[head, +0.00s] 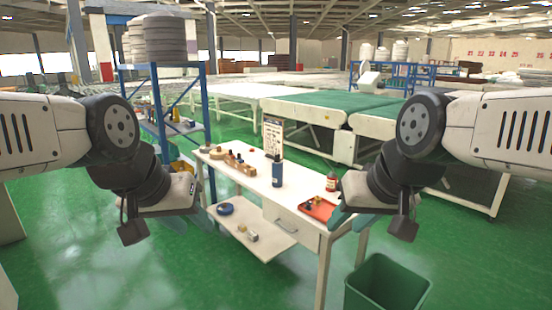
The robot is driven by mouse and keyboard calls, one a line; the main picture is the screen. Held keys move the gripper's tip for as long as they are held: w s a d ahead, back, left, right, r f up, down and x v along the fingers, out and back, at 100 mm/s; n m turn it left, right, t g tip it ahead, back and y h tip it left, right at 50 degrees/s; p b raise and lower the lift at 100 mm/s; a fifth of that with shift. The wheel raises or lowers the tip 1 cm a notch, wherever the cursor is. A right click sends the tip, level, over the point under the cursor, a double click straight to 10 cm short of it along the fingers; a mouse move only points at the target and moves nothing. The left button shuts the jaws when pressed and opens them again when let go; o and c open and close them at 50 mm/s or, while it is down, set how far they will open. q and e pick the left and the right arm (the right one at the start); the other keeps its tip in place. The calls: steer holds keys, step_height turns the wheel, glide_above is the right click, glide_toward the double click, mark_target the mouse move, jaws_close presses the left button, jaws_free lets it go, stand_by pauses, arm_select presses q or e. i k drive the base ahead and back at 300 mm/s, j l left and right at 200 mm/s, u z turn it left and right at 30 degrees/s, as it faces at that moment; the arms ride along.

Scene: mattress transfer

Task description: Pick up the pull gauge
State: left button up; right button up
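I cannot tell for sure which thing is the pull gauge; the items are small from here. A small grey and yellow item (252,236) lies on the lower shelf (268,247) of the white workbench (262,191). A red tray (309,215) at the bench's near right holds small dark and yellow items. My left gripper (180,224) hangs left of the bench, its teal fingers partly hidden. My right gripper (352,221) is by the bench's right end, near the red tray, its fingers partly hidden. Neither visibly holds anything. Their openings cannot be made out.
On the bench stand a dark blue bottle (277,172), a red bottle (331,181), a wooden rack (238,164) and a sign (273,137). A blue ring (226,209) lies on the lower shelf. A green bin (388,285) stands front right. Green floor is clear front left.

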mark_target(277, 168)
steer(key=i+z, duration=0.1)
steer(key=z, duration=0.3)
steer(key=i+j+z, duration=0.1)
steer(key=z, duration=0.3)
steer(key=i+j+z, duration=0.35)
steer(key=j, duration=0.3)
steer(key=i+j+z, duration=0.2)
steer(key=j, duration=0.2)
steer(key=j+z, duration=0.15)
steer(key=j, duration=0.2)
steer(key=i+j, duration=0.1)
steer(key=j, duration=0.35)
steer(key=i+j, duration=0.15)
steer(key=j, duration=0.25)
steer(key=i+j+z, duration=0.1)
steer(key=j, duration=0.35)
steer(key=i+j, duration=0.15)
steer(key=j, duration=0.25)
steer(key=i+j, duration=0.1)
steer(key=j, duration=0.35)
steer(key=i+j, duration=0.1)
steer(key=j, duration=0.5)
steer(key=k+l, duration=0.1)
steer(key=k, duration=0.4)
steer(key=i+j, duration=0.2)
steer(key=i, duration=0.35)
steer(key=l+z, duration=0.05)
